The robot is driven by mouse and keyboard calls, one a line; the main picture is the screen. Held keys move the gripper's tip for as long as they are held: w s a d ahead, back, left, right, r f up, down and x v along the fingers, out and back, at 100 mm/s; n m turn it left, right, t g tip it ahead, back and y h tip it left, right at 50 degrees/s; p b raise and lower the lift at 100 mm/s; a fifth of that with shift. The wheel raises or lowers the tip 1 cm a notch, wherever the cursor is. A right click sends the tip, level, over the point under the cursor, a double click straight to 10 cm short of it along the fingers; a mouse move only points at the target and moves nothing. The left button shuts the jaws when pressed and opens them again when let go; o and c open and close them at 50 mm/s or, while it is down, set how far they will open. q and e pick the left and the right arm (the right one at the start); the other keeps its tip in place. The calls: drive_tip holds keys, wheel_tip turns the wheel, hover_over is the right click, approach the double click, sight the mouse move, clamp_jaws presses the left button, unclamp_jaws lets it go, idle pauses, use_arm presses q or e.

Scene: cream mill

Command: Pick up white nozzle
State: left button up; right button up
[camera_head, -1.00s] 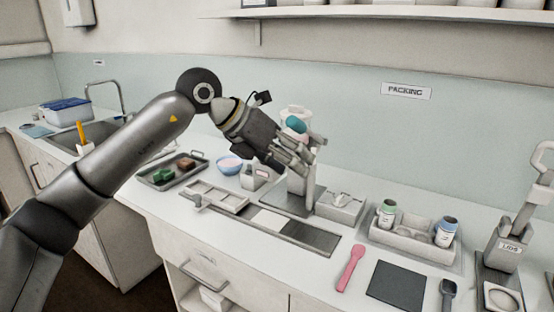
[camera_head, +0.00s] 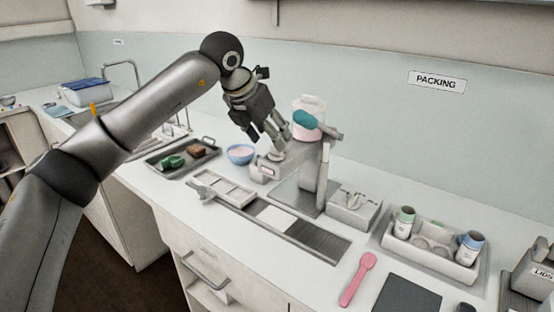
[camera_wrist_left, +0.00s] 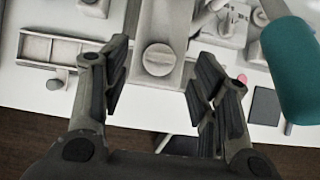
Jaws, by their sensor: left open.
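My left gripper (camera_head: 268,142) is open, fingers pointing down just left of the pale mill (camera_head: 322,165) with its teal part (camera_head: 305,119). In the left wrist view, the open fingers (camera_wrist_left: 160,92) are on either side of a pale round piece with a slot across it (camera_wrist_left: 158,60), with gaps both sides. I cannot tell for sure whether this piece is the white nozzle. Below the fingertips in the head view is a small pale labelled block (camera_head: 263,170). The fingers partly hide the mill's left side. The teal part also fills the wrist view's right edge (camera_wrist_left: 292,70).
A blue bowl (camera_head: 240,153) and a dark tray (camera_head: 158,163) stand left of the gripper. A divided white tray (camera_head: 222,187) lies in front. A pink spoon (camera_head: 358,280), dark mat (camera_head: 408,297) and jar caddy (camera_head: 432,252) are to the right.

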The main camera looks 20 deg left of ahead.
sight(274, 156)
use_arm(q)
drive_tip(key=p+x, duration=0.1)
drive_tip(key=x, duration=0.2)
drive_tip(key=shift+d+f, duration=0.1)
drive_tip(key=shift+f, duration=0.25)
drive_tip(key=shift+w+f, duration=0.2)
drive_tip(key=shift+f, duration=0.05)
drive_tip(key=shift+d, duration=0.1)
drive_tip(key=shift+s, duration=0.1)
drive_tip(key=c, duration=0.8)
drive_tip(key=shift+r, duration=0.1)
drive_tip(key=c, duration=0.3)
wheel_tip(274, 156, up, 10)
drive_tip(key=shift+f+b, duration=0.1)
drive_tip(key=shift+b, duration=0.45)
use_arm(e)
drive_tip(key=shift+w+d+r, duration=0.1)
drive_tip(key=shift+w+r, duration=0.1)
drive_tip(key=shift+w, duration=0.55)
